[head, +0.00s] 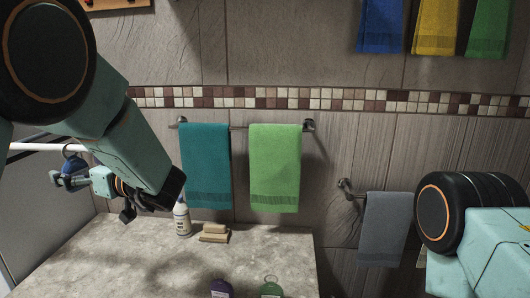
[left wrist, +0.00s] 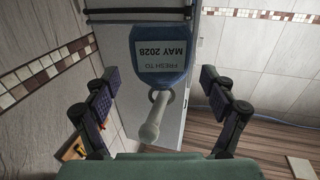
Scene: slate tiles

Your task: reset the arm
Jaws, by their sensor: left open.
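My left arm comes in from the left of the head view, and its gripper (head: 60,180) is at the far left, beside the counter. In the left wrist view the two dark fingers (left wrist: 160,78) stand wide apart with nothing gripped. Between and beyond them a blue tag (left wrist: 160,50) reading "FRESH TO MAY 2028" hangs by its ring around a pale round-ended peg (left wrist: 153,118). In the head view the blue tag (head: 72,160) is partly hidden by the gripper. A link of my right arm shows at the right; its gripper is out of the picture.
A stone counter (head: 110,255) holds a white bottle (head: 182,218), tan blocks (head: 214,234), a purple tag (head: 221,289) and a green tag (head: 271,289). Teal (head: 206,165), green (head: 274,168) and grey (head: 383,228) towels hang on wall rails. A white bar (head: 45,147) is at the left.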

